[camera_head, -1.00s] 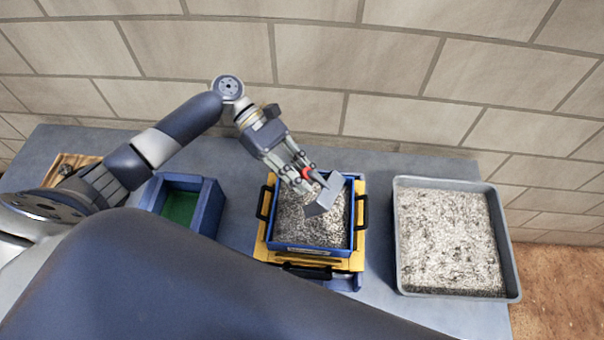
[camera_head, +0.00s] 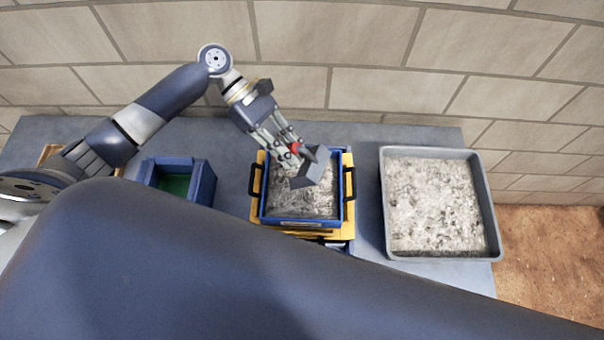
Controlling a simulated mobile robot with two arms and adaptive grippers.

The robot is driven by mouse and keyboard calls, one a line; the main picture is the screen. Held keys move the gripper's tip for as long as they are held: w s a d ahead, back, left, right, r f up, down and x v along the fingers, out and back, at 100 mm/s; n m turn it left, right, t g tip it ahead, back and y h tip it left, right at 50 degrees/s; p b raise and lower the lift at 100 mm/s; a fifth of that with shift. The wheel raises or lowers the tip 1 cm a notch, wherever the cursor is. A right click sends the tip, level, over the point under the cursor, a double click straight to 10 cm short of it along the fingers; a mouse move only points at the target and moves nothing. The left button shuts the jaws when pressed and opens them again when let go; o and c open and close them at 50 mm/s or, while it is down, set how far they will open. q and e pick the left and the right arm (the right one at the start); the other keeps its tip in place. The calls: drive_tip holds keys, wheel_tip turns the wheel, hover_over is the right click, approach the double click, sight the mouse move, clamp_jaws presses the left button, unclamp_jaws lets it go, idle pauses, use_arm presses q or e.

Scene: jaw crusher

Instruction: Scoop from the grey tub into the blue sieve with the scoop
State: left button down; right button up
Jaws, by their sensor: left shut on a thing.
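The grey tub (camera_head: 384,215) stands at the right of the table, full of grey-white gravel. The blue sieve (camera_head: 338,205) sits on a yellow frame at the middle and holds gravel of the same kind. My left gripper (camera_head: 294,150) is shut on the scoop's red handle. The grey scoop (camera_head: 313,170) is over the back right part of the sieve, tilted, and I cannot see whether anything is in it. My own dark arm crosses the foreground and hides the front of the table. My right gripper is not in view.
The yellow frame (camera_head: 257,212) has black handles at its sides. A blue box with a green inside (camera_head: 174,184) stands left of the sieve. A wooden tray (camera_head: 50,152) is partly hidden at the far left. A brick wall (camera_head: 340,45) rises behind the table.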

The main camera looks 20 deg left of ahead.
sight(292, 145)
use_arm(q)
wheel_tip(292, 145, up, 3)
drive_tip(key=y, duration=0.4)
drive_tip(key=shift+d+f+t, duration=0.15)
drive_tip(key=shift+t, duration=0.25)
wheel_tip(292, 145, up, 2)
drive_tip(key=y, duration=0.4)
drive_tip(key=shift+w+n+t, duration=0.1)
drive_tip(key=shift+n+t, duration=0.2)
drive_tip(key=y, duration=0.1)
drive_tip(key=r+y, duration=0.1)
drive_tip(key=shift+r+y, duration=0.25)
drive_tip(key=shift+y, duration=0.05)
drive_tip(key=shift+n, duration=0.3)
drive_tip(key=shift+a+f, duration=0.1)
drive_tip(key=shift+a, duration=0.1)
